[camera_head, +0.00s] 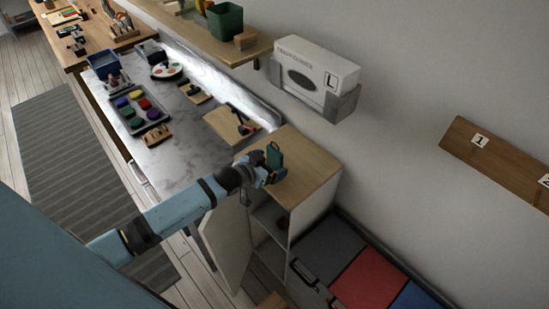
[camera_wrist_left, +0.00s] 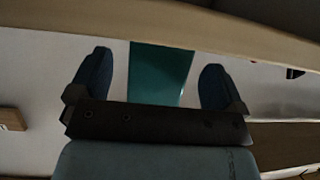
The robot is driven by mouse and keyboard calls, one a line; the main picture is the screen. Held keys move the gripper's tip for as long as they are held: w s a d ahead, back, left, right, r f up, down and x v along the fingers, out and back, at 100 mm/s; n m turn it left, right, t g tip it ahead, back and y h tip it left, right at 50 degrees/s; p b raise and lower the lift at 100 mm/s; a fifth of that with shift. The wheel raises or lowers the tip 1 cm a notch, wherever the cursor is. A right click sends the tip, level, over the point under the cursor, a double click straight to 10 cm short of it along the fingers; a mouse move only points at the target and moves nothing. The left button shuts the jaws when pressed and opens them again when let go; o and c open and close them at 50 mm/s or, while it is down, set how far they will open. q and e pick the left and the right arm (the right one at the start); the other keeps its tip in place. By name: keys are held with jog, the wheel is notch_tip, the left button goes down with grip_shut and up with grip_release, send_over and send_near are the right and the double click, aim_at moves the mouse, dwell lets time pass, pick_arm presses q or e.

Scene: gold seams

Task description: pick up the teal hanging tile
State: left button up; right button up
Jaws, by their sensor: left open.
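The teal hanging tile (camera_head: 274,156) stands upright on the wooden top of a small cabinet in the head view. In the left wrist view the teal tile (camera_wrist_left: 160,73) shows between the two fingers, with clear gaps on both sides. My left gripper (camera_head: 272,174) is at the tile, and its arm reaches in from the lower left. In the left wrist view my left gripper (camera_wrist_left: 156,78) is open, with one finger on each side of the tile. The gripper hides the tile's lower part in the head view. My right gripper does not show.
The cabinet top (camera_head: 305,165) is otherwise clear. Its door (camera_head: 226,245) stands open below. A marble counter (camera_head: 190,125) holds a paint tray (camera_head: 138,108) and boards. A white box (camera_head: 305,72) sits in a wall holder. Coloured bins (camera_head: 367,280) lie at the lower right.

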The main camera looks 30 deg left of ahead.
pick_arm(q)
jog(key=x, duration=0.2)
jog(key=shift+w+d+f, duration=0.1)
jog(key=shift+w, duration=0.15)
jog(key=c, duration=1.1)
jog(key=shift+o, duration=0.2)
notch_tip(320, 180, up, 20)
